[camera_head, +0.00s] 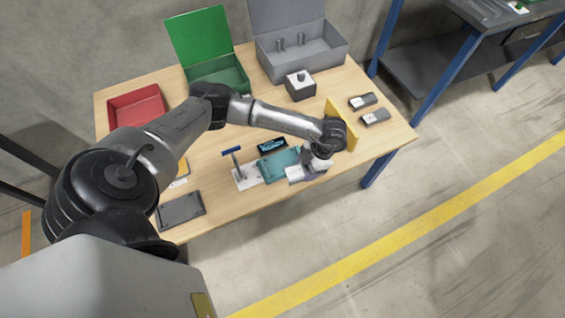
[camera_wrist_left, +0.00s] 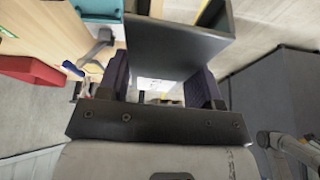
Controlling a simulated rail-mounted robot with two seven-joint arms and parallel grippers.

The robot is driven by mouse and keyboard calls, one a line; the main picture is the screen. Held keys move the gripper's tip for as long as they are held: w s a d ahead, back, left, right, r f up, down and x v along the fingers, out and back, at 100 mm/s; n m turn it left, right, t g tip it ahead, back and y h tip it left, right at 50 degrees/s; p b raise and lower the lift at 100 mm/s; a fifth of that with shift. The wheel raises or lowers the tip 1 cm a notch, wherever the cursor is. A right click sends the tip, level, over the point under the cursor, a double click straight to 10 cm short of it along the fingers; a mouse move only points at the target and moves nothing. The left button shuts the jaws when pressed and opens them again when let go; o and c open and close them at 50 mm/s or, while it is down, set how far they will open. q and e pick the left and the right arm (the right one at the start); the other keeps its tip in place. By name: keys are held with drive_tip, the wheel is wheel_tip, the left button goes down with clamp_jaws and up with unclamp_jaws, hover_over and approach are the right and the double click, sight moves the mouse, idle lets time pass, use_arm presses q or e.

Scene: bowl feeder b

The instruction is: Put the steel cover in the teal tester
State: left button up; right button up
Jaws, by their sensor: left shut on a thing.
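The teal tester (camera_head: 279,164) stands near the front edge of the table, with a white base and a blue-handled lever at its left. A teal part, apparently the tester, shows at the top left of the left wrist view (camera_wrist_left: 97,8). My left gripper (camera_head: 312,169) is just right of the tester, shut on the steel cover. The cover is a dark grey plate (camera_wrist_left: 165,48) between the fingers in the wrist view; in the head view it looks like a pale plate (camera_head: 294,174) at the tester's right end. I cannot tell whether it touches the tester. My right gripper is not in view.
A yellow upright panel (camera_head: 343,118) stands close behind my left wrist. A red bin (camera_head: 137,107), an open green box (camera_head: 217,75), an open grey box (camera_head: 318,52) and a grey block (camera_head: 300,87) stand farther back. A dark flat tray (camera_head: 181,209) lies at front left.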

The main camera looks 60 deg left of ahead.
use_arm(q)
drive_tip(key=n+b, duration=0.1)
drive_tip(key=b, duration=0.2)
hover_over(280, 164)
drive_tip(key=w, duration=0.2)
drive_tip(key=f, duration=0.7)
drive_tip(key=shift+s+f, duration=0.25)
drive_tip(key=shift+f, duration=0.15)
drive_tip(key=shift+f+b, duration=0.55)
drive_tip(key=shift+f, duration=1.45)
drive_tip(key=shift+f, duration=0.2)
drive_tip(key=o, duration=1.1)
drive_tip(key=shift+r, duration=0.1)
